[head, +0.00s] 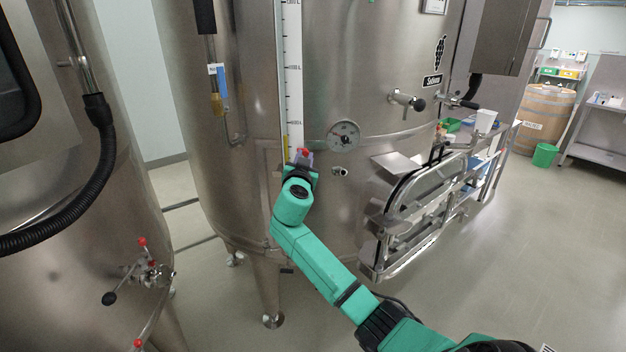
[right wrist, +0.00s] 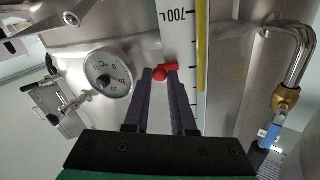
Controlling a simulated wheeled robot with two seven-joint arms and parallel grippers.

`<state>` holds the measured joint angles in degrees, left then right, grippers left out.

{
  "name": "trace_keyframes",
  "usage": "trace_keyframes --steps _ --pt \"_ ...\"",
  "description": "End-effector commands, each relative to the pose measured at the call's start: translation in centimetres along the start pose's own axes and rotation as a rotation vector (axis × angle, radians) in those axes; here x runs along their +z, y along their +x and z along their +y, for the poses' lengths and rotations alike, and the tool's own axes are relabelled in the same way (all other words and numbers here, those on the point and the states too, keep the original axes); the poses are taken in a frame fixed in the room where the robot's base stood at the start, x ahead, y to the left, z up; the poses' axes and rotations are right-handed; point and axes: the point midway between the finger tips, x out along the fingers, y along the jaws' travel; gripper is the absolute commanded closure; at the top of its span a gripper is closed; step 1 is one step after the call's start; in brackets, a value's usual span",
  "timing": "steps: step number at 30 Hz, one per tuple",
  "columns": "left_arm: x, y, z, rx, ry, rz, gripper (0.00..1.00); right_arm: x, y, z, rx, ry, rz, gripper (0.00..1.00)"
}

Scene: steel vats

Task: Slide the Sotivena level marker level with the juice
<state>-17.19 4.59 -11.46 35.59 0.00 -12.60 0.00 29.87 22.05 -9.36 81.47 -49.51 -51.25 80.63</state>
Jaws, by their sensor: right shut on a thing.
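The level marker, a small red slider with a round knob (right wrist: 160,74), sits on the white level scale (right wrist: 176,35) of the large steel vat (head: 235,120). It also shows in the head view (head: 303,152). My right gripper (head: 302,163) is shut on the marker, its two dark fingers closing around the knob in the right wrist view (right wrist: 162,76). The yellow juice column (right wrist: 202,45) runs beside the scale; the wrist picture is upside down. In the head view the juice column (head: 286,145) tops out slightly above the marker. My left gripper is out of view.
A round dial gauge (head: 343,135) and a tap (head: 406,101) are on the vat wall right of the scale. A pipe with a brass valve (head: 217,103) is to the left. An open hatch door (head: 420,200) juts out at right. Another vat (head: 60,250) stands at left.

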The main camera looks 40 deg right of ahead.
Motion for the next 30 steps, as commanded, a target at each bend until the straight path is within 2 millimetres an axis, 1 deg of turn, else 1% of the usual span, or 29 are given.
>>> trace_keyframes --steps 1,3,6,8,12,16,17,18,19,30 --pt "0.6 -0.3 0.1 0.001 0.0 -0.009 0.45 -1.5 0.1 -0.7 0.0 0.006 0.004 1.0" --pt "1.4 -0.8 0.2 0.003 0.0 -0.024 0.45 -2.9 0.1 -1.1 0.001 0.003 0.003 1.0" --pt "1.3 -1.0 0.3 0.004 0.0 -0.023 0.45 -4.1 0.1 -1.2 0.004 0.0 0.002 1.0" --pt "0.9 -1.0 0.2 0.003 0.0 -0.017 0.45 -4.4 0.1 -1.2 0.004 -0.002 0.002 1.0" --pt "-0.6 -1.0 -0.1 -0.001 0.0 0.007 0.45 -4.4 0.1 -1.3 0.002 -0.003 0.002 1.0" --pt "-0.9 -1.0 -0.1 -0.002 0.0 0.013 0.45 -4.3 0.1 -1.3 0.002 -0.003 0.001 1.0" --pt "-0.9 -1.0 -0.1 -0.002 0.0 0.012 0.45 -4.3 0.1 -1.3 0.002 -0.003 0.001 0.73" --pt "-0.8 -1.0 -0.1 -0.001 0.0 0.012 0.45 -4.3 0.1 -1.2 0.003 -0.003 0.001 0.58" --pt "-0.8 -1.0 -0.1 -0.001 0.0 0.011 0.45 -4.3 0.1 -1.2 0.003 -0.003 0.001 0.46" --pt "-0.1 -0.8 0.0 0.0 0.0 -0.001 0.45 -4.1 -0.1 -1.3 0.001 -0.003 0.0 0.45"
